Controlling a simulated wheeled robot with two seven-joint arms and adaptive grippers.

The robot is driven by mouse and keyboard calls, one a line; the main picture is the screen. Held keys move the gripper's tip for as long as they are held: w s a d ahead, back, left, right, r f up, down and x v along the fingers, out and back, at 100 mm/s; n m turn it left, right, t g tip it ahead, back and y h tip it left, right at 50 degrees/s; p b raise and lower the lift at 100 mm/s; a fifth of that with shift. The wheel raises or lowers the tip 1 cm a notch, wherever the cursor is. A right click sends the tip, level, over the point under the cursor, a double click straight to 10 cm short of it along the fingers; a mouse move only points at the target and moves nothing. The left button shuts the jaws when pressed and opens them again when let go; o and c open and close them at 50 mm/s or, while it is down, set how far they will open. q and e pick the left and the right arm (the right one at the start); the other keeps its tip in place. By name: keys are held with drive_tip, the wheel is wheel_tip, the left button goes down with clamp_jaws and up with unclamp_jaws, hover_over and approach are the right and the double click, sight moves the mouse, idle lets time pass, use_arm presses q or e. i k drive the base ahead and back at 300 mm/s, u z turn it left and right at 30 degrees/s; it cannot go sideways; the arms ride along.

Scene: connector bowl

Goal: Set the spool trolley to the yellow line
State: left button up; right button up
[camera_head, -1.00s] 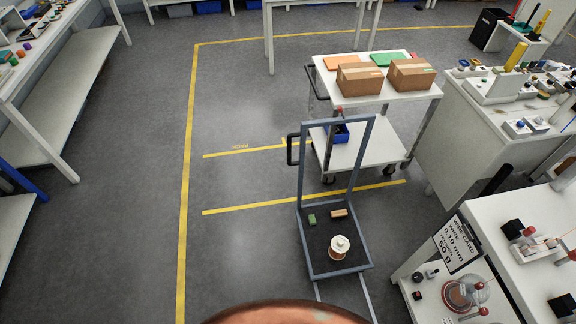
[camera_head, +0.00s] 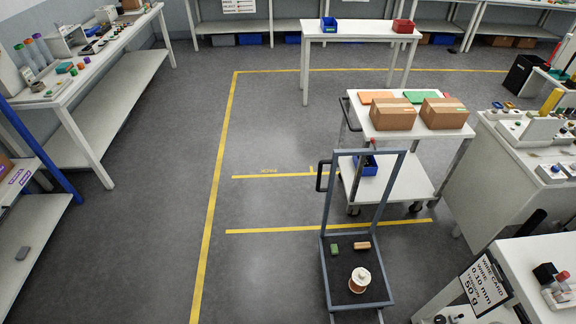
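The spool trolley (camera_head: 326,270) is a low dark platform with a blue-grey frame and a tall upright push frame at its far end. It stands right of centre at the bottom of the head view. It carries a white and copper spool (camera_head: 359,281), a green block (camera_head: 334,249) and an orange-brown block (camera_head: 362,246). A nearer yellow line (camera_head: 275,231) runs across the floor by the platform's far edge; the push frame overlaps it in view. Neither of my grippers is in view.
A white two-shelf cart (camera_head: 417,187) with boxes and a blue bin stands just beyond the trolley. White benches line the left (camera_head: 110,72) and right (camera_head: 489,160). A labelled table (camera_head: 535,272) stands at the lower right. Floor left of the trolley is clear.

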sight(337, 269)
drive_tip(key=u, duration=0.15)
drive_tip(key=i, duration=1.5)
drive_tip(key=z, duration=0.85)
